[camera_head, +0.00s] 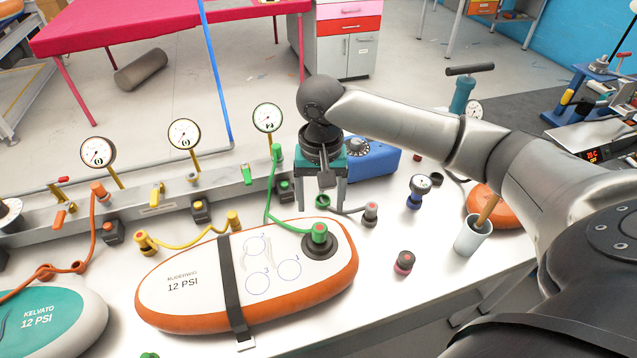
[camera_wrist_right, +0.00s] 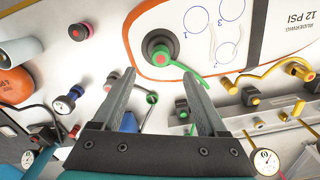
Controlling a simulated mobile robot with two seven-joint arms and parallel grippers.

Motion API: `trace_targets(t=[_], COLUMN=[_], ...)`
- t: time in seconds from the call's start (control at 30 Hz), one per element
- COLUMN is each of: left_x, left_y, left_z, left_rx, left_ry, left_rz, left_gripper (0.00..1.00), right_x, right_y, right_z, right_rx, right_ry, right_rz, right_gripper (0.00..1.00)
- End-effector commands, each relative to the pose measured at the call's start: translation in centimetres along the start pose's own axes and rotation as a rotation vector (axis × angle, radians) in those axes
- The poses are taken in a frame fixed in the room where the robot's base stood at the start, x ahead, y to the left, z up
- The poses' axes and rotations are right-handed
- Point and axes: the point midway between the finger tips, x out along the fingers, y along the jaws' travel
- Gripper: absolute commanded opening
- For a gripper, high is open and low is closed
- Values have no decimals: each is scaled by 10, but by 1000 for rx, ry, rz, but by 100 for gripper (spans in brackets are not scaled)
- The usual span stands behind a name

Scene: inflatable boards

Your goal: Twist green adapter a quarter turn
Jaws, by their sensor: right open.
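The green adapter (camera_head: 319,233) sits upright on the dark round valve (camera_head: 320,247) of the white board with an orange rim (camera_head: 190,250). A green hose (camera_head: 267,200) runs from the adapter back to the manifold. My right gripper (camera_head: 322,203) is open and empty, fingers pointing down, above and behind the adapter in the head view. In the right wrist view the adapter (camera_wrist_right: 160,52) appears beyond the two spread fingers, apart from them. My left gripper is not in view.
A manifold rail with gauges (camera_head: 184,134) runs behind the board. A black strap (camera_head: 231,285) crosses the board. A gauge fitting (camera_head: 419,188), a red-black cap (camera_head: 404,262) and a cup (camera_head: 472,235) stand to the right. A teal board (camera_head: 60,310) lies at left.

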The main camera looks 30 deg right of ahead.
Motion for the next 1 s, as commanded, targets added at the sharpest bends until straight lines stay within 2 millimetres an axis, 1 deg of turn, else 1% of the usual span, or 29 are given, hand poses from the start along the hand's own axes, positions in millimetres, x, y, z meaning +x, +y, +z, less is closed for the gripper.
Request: trace_targets(t=[0.03,0.17,0.3,0.4,0.5,0.7,0.97,1.0], left_x=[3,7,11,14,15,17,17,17], left_y=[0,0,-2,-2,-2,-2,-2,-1], left_z=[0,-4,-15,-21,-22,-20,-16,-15], left_rx=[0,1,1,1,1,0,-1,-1], left_ry=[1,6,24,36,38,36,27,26], left_rz=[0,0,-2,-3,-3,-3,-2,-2], left_gripper=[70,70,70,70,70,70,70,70], right_x=[13,39,65,81,92,102,102,102], right_y=[0,0,0,0,0,0,0,0], right_z=[1,1,0,1,0,0,0,0], right_rx=[-1,-1,-1,-3,-2,-3,-3,-3], right_ry=[-2,-2,-1,-1,0,2,2,2], right_rz=[3,3,2,2,1,0,0,0], right_gripper=[76,76,76,76,76,76,76,71])
